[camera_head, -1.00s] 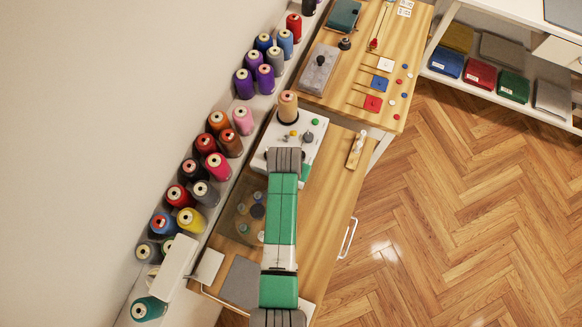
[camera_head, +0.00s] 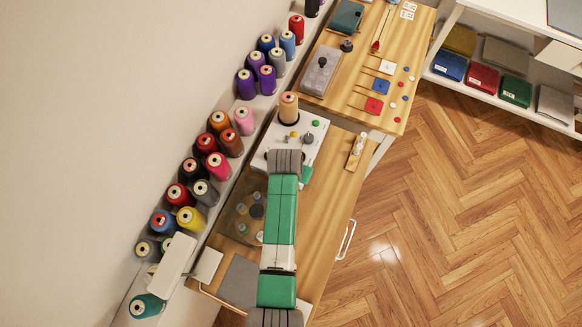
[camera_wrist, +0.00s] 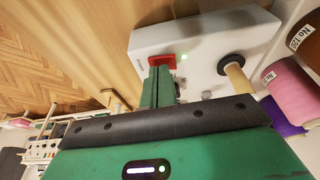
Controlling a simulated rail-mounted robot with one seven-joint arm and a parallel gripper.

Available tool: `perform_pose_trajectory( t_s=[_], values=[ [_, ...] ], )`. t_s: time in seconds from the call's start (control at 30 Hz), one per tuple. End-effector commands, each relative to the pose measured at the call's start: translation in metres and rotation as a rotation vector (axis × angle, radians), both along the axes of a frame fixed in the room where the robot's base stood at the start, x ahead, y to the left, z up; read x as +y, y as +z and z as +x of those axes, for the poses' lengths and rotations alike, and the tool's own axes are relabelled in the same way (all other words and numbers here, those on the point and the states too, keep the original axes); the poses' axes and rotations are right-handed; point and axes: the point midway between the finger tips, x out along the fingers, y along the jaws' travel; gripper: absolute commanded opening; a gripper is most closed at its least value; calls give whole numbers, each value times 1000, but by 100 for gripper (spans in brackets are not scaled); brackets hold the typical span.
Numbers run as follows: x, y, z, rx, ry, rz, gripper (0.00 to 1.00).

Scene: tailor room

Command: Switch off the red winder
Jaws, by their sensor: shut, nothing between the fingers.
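A white box-shaped machine (camera_head: 273,135) stands at the far end of the near wooden table. In the wrist view the white box (camera_wrist: 200,38) carries a red switch (camera_wrist: 161,60) with a small lit green light (camera_wrist: 183,56) beside it. My gripper (camera_wrist: 159,70) is shut, with its green fingertips at the lower edge of the red switch. I cannot tell whether they touch it. In the head view my arm hides the switch, and part of my gripper (camera_head: 308,175) shows at the machine's near right side.
A tan thread cone (camera_head: 288,107) stands on the machine. Coloured thread spools (camera_head: 231,142) line the rack along the wall at left. A small wooden piece (camera_head: 356,150) lies to the right. The far table holds a grey device (camera_head: 320,70). The floor at right is clear.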

Motion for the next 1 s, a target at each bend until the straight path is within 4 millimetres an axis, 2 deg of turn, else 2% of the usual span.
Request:
perform_pose_trajectory(
  t_s=[0.37, 0.47, 0.6, 0.67, 0.8, 1.0],
  values=[
    [-2, 4, -1, -1, 1, 0, 0],
    [-4, 19, -1, -1, 1, 0, 0],
    [-8, 55, -2, -1, 0, 0, 0],
    [-7, 59, -7, -3, 1, -1, 0],
    [-5, 90, -16, -4, 1, -1, 0],
    [-2, 123, -26, -2, 2, 1, 0]
  ],
)
